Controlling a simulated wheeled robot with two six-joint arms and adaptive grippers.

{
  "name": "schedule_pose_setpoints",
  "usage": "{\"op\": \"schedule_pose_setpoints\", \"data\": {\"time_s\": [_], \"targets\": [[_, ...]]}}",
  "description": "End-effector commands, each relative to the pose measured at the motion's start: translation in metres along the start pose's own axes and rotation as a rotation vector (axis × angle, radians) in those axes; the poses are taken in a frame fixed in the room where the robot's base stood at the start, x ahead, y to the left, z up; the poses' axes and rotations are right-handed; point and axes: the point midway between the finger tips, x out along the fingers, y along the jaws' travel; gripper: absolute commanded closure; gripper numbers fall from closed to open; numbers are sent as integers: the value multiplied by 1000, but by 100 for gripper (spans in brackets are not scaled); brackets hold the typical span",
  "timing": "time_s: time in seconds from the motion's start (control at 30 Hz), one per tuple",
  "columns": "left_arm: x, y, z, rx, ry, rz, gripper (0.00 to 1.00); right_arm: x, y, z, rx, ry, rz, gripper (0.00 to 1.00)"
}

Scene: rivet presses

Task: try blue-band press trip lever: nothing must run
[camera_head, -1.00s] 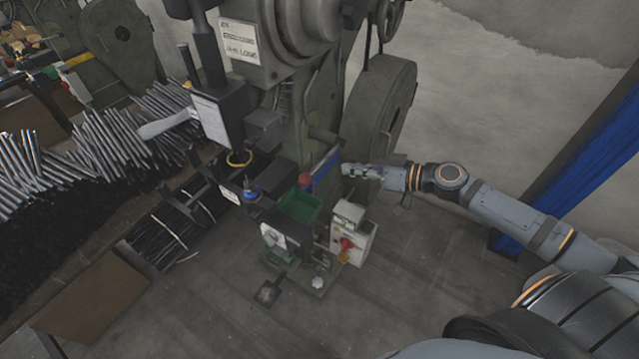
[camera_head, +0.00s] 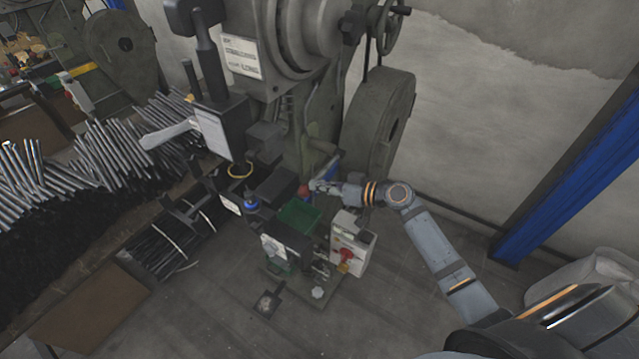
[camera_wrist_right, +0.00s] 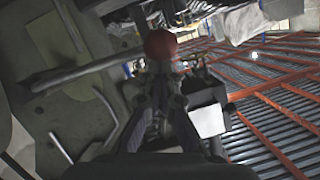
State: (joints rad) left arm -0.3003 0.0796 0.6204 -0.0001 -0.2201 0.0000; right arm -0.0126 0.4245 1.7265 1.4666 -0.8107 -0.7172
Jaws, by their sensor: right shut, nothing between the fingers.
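A red ball knob (camera_head: 303,191), apparently the lever's end, shows just left of my right gripper (camera_head: 315,186). My right gripper is shut and empty, pointing left at the knob. In the right wrist view the red knob (camera_wrist_right: 160,44) is just beyond the fingertips (camera_wrist_right: 160,78); I cannot tell whether they touch. My left gripper is not in view.
A control box (camera_head: 350,240) with a red switch (camera_head: 346,255) stands below my right arm, beside a green tray (camera_head: 298,215). A foot pedal (camera_head: 266,304) lies on the floor. Bundled rods (camera_head: 110,150) are left. A blue post (camera_head: 560,185) stands right; floor is clear between.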

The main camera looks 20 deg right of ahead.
Motion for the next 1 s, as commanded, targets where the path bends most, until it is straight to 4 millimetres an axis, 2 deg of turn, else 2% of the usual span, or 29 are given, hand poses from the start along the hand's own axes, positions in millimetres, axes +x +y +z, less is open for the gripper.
{"op": "schedule_pose_setpoints", "data": {"time_s": [0.23, 0.33, 0.6, 0.8, 1.0], "targets": [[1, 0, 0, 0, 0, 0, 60, 0, 0, 0, -1, 0, 0, 100], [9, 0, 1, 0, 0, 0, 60, 2, 2, 6, -14, 0, 4, 100], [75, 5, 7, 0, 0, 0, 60, 14, 14, 47, -177, 0, 53, 100], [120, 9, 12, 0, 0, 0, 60, 21, 24, 70, -313, -1, 96, 100], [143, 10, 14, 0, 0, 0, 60, 24, 30, 78, -400, -2, 123, 100]]}}
